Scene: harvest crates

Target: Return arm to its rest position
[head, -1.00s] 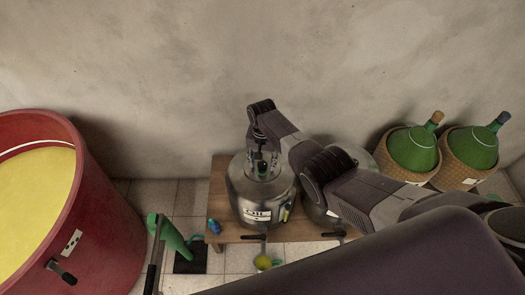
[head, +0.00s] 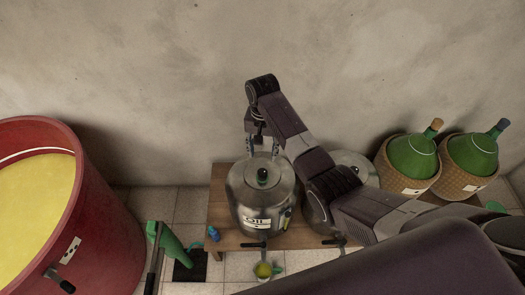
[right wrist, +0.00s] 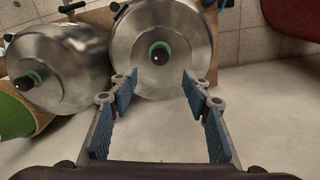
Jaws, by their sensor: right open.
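My right arm reaches in from the lower right in the head view. My right gripper (head: 262,150) hangs over the back of a steel oil drum (head: 258,207) near the wall. In the right wrist view the right gripper (right wrist: 157,80) is open, with its blue-padded fingers apart and nothing between them. The drum (right wrist: 185,60) and its green-ringed black cap (right wrist: 160,52) show beyond the fingertips, apart from them. My left gripper is in neither view.
The drum stands on a wooden bench (head: 219,190) beside a second steel drum (head: 365,165), partly hidden by my arm. A red vat (head: 100,220) of yellow liquid is at left. Green demijohns (head: 412,155) in baskets are at right. A small cup (head: 263,271) is below the drum's tap.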

